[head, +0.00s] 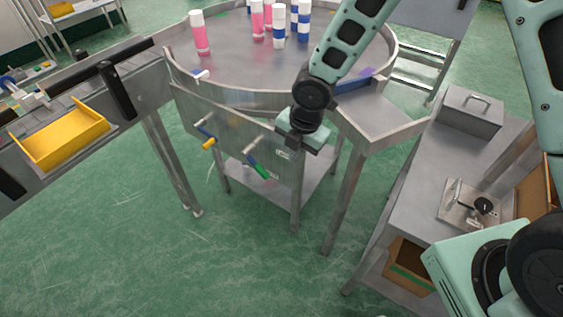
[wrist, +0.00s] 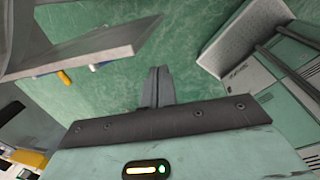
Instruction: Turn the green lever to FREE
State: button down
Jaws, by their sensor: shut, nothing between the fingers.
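The green lever (head: 261,171) sticks out from the lower right of a grey metal panel (head: 235,140) under the round table in the head view. Small white labels (head: 282,155) sit beside it; I cannot read them. A yellow-tipped lever (head: 209,143) is to its left on the same panel. My gripper (head: 289,148) is at the panel's right end, up and right of the green lever and apart from it. In the wrist view its fingers (wrist: 160,76) are together and empty over the green floor. I cannot make out the green lever there; a yellow tip (wrist: 64,77) shows beside the panel.
Pink and blue-white cans (head: 278,25) stand on the round table (head: 230,70) above the panel. A conveyor with a yellow tray (head: 62,140) is at left. A side bench (head: 425,165) with a metal box (head: 470,110) is at right. The floor before the panel is clear.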

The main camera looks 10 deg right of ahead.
jog(key=f+t+y+b, duration=0.1)
jog(key=f+b, duration=0.1)
jog(key=b, duration=0.3)
jog(key=t+y+b, duration=0.3)
jog(key=b, duration=1.2)
send_near(262, 172)
jog(key=x, duration=0.7)
